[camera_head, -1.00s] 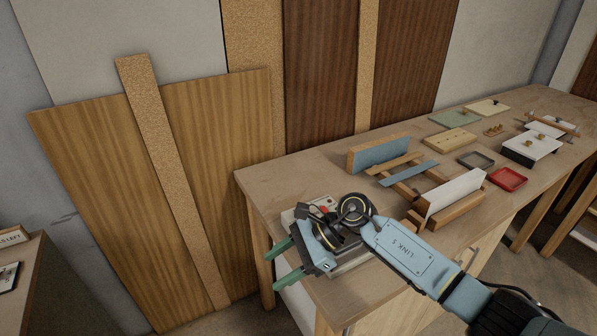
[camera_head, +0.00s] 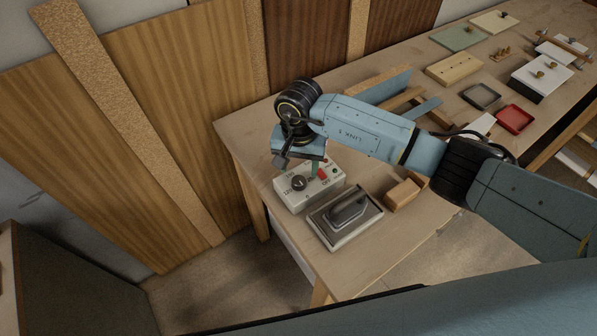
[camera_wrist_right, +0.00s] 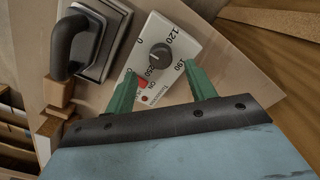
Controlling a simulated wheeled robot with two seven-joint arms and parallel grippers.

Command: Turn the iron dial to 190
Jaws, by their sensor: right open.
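The iron's control box (camera_head: 323,191) is pale, with a round dark dial (camera_head: 299,183) and a red switch (camera_head: 322,173), on the near left end of the bench. In the right wrist view the dial (camera_wrist_right: 160,54) has 0, 120 and 190 printed around it; its exact setting cannot be told. My right gripper (camera_wrist_right: 160,68) is open, its two green fingers on either side of the dial's near edge, without visible contact. In the head view my right gripper (camera_head: 312,167) is above the back of the box. My left gripper is out of view.
The iron (camera_head: 347,211) rests beside the box, towards the front; it also shows in the wrist view (camera_wrist_right: 88,38). A small wooden block (camera_head: 403,193) is to its right. Veneer sheets (camera_head: 187,80) lean behind the bench. Trays and boards fill the bench's far end.

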